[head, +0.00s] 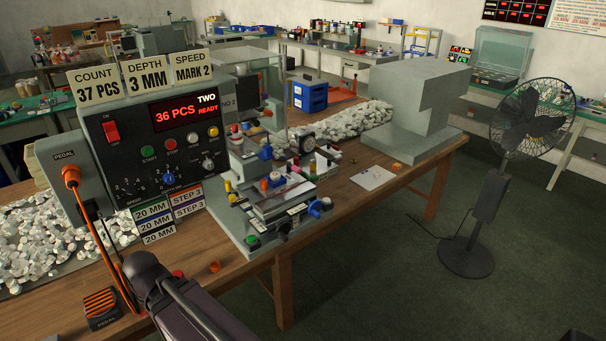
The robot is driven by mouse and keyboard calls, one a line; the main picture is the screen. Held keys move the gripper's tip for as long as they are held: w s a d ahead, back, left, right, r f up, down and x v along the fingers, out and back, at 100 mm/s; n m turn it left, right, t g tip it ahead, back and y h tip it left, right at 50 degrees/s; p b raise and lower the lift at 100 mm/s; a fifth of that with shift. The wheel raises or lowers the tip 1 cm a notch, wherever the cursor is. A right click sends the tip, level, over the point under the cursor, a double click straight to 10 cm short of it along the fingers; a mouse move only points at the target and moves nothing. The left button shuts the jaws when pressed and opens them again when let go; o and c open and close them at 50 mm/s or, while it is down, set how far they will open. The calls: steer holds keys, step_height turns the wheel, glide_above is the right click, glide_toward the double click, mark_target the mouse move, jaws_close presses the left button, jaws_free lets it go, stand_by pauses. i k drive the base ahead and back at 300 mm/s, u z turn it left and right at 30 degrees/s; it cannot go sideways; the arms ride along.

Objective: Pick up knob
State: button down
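Several knobs show in the head view, and I cannot tell which one the task means. A small loose orange piece (215,267) lies on the bench near its front edge. A red piece (178,274) is partly hidden behind my arm. A blue knob (320,208) sits on the front of the pad printer (268,205). A blue dial knob (168,178) is on the control box's front panel. My dark arm reaches in from the bottom, left of the orange piece. Its gripper fingers do not show.
The control box (125,115) stands at the left, with an orange cable and a foot pedal (101,307) beside it. White pieces are heaped at left and behind the printer. A grey machine block (415,100) stands at the bench's right end. A fan (490,190) stands beyond.

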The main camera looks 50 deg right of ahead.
mark_target(275, 175)
steer(key=z, duration=1.35)
steer(key=k, duration=0.95)
steer(key=u, duration=0.05)
steer(key=i, duration=0.7)
